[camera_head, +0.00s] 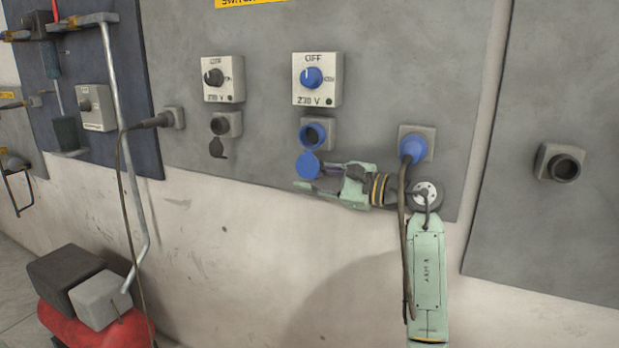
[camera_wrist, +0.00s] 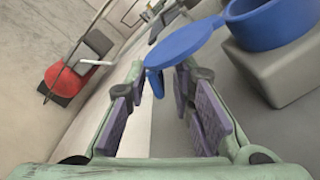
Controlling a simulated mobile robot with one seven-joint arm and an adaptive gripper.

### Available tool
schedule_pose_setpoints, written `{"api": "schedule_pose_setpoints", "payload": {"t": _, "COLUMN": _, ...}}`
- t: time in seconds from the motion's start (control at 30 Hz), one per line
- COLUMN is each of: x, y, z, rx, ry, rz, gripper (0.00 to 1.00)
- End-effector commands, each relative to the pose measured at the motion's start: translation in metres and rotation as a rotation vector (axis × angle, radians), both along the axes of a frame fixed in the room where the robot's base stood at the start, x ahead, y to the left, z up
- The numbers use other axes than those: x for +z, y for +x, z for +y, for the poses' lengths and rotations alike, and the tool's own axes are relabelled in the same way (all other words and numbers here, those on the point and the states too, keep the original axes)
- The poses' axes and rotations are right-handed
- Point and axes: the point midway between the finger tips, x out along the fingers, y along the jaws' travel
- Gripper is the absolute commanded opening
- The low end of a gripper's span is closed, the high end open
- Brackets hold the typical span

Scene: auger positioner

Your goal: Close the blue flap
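The blue flap (camera_head: 308,164) hangs open below the blue socket (camera_head: 315,133) on the grey wall panel. In the wrist view the flap (camera_wrist: 186,42) is a flat blue disc with a small tab pointing down, next to the round blue socket rim (camera_wrist: 268,22). My gripper (camera_head: 312,178) points left, just under and beside the flap. Its fingers stand apart, and the wrist view shows a gap between the purple finger pads (camera_wrist: 160,110). The flap's tab is near the far end of this gap. I cannot tell whether a finger touches the flap.
A black socket with a hanging flap (camera_head: 217,148) is to the left. Two switch boxes, one with a blue knob (camera_head: 312,77), are above.

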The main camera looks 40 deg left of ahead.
Motion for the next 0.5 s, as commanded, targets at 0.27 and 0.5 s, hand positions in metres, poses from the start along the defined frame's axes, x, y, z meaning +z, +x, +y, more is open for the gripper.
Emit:
{"api": "schedule_pose_setpoints", "payload": {"t": 0.27, "x": 0.0001, "y": 0.0, "z": -0.0002, "rx": 0.0, "ry": 0.0, "rz": 0.0, "gripper": 0.02}}
{"api": "schedule_pose_setpoints", "payload": {"t": 0.5, "x": 0.0003, "y": -0.0002, "z": -0.0004, "rx": 0.0, "ry": 0.0, "rz": -0.001, "gripper": 0.0}}
